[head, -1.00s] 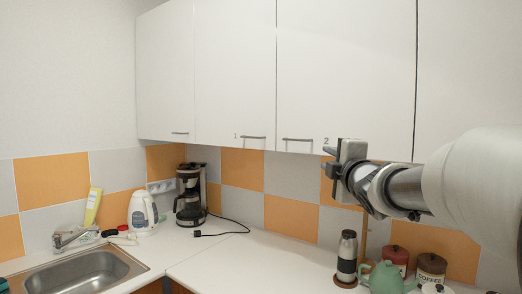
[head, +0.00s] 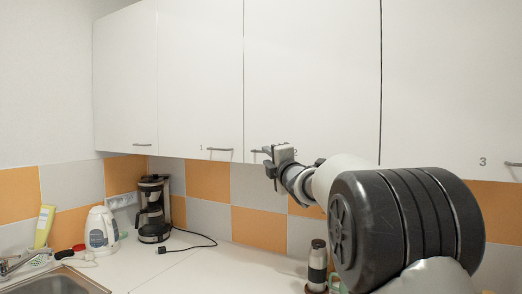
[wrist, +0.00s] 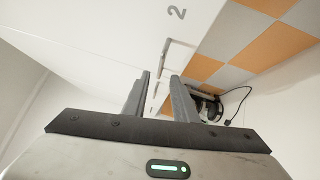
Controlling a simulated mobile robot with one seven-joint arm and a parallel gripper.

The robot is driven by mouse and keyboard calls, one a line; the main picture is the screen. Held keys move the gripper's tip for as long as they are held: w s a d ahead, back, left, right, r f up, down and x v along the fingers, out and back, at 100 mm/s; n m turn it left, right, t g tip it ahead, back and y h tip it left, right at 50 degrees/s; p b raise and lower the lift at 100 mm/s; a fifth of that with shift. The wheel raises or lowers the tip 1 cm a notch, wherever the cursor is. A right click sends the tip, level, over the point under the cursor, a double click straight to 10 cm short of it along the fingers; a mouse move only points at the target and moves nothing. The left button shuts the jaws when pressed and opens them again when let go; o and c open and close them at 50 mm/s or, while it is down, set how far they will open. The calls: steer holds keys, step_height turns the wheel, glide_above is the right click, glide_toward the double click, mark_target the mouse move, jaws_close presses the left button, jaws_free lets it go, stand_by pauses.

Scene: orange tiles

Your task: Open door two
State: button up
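Door two (head: 312,80) is a flat white upper cabinet door, and it is closed. Its bar handle (head: 257,151) sits at its lower left, with the "2" partly behind my gripper. In the wrist view, the handle (wrist: 167,47) lies beyond the fingertips, near the "2". My gripper (head: 269,160) is at the lower edge of the door, close to the right end of the handle. In the wrist view, my gripper (wrist: 160,76) has its two fingers apart with nothing held between them. I cannot tell whether it touches the handle.
Door one (head: 200,80) with its handle (head: 220,149) is closed on the left. Door three (head: 450,80) is closed on the right. Below are a coffee maker (head: 153,210), kettle (head: 101,230), sink (head: 60,284) and flask (head: 317,264). The middle counter is mostly clear.

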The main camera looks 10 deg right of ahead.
steer(key=p+x, duration=0.1)
steer(key=x, duration=0.4)
steer(key=shift+w, duration=0.2)
jaws_close()
stand_by(1.2)
